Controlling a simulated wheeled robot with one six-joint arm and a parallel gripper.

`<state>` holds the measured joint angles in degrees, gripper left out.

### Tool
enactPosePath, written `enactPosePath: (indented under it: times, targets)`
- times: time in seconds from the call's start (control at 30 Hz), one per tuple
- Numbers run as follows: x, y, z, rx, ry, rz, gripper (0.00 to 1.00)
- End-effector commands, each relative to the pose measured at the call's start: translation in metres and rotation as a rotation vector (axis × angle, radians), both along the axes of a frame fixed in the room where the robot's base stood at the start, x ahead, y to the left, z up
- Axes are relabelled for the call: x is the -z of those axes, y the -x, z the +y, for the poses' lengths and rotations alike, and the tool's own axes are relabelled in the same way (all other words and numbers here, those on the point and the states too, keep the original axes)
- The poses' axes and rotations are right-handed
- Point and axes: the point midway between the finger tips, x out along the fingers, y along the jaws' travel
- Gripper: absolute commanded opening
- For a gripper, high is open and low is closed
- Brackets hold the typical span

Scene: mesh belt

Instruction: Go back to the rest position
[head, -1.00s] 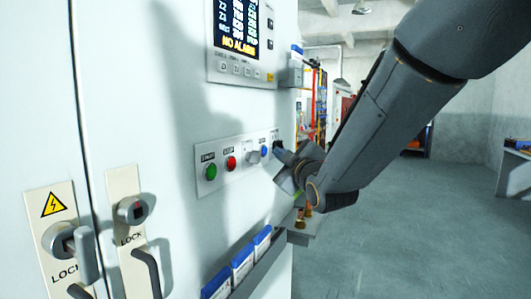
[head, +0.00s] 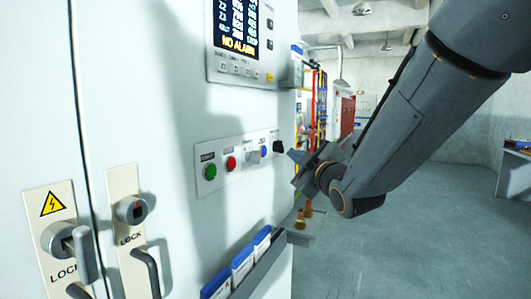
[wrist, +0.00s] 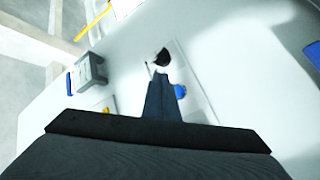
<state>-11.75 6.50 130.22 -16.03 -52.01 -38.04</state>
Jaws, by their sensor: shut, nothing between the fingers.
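My gripper (head: 294,156) is shut and empty in the head view. It is in front of the cabinet's right edge, just right of the button panel (head: 233,164), apart from the black knob (head: 278,147). In the wrist view my shut fingers (wrist: 161,92) point toward the black knob (wrist: 161,57), with the blue button (wrist: 180,91) partly hidden beside them. My arm reaches in from the upper right.
The white cabinet (head: 150,80) fills the left side, with a display (head: 237,28), lock handles (head: 80,245) and a rack of blue-edged cards (head: 243,263). A small shelf with brass-coloured parts (head: 304,218) sits below my gripper.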

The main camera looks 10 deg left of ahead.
Motion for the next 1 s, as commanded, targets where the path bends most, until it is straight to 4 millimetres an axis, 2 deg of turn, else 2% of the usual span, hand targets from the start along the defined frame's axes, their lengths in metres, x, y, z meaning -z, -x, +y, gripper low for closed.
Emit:
enactPosePath:
  times: [0.13,0.23,0.37,0.4,0.47,0.5,0.57,0.7,0.8,0.9,1.0]
  targets:
    - [0.008,0.000,-0.004,0.011,-0.004,0.030,0.00]
    - [0.034,0.001,-0.020,0.052,-0.016,0.136,0.00]
    - [0.099,0.014,-0.058,0.161,-0.057,0.393,0.00]
    - [0.122,0.023,-0.072,0.204,-0.076,0.486,0.00]
    - [0.155,0.040,-0.091,0.270,-0.104,0.621,0.00]
    - [0.176,0.054,-0.104,0.318,-0.127,0.710,0.00]
    - [0.205,0.078,-0.121,0.390,-0.160,0.841,0.00]
    - [0.263,0.148,-0.155,0.571,-0.242,1.140,0.00]
    - [0.291,0.202,-0.171,0.702,-0.298,1.330,0.00]
    - [0.308,0.250,-0.180,0.814,-0.342,1.484,0.00]
    - [0.316,0.284,-0.183,0.894,-0.370,1.589,0.00]
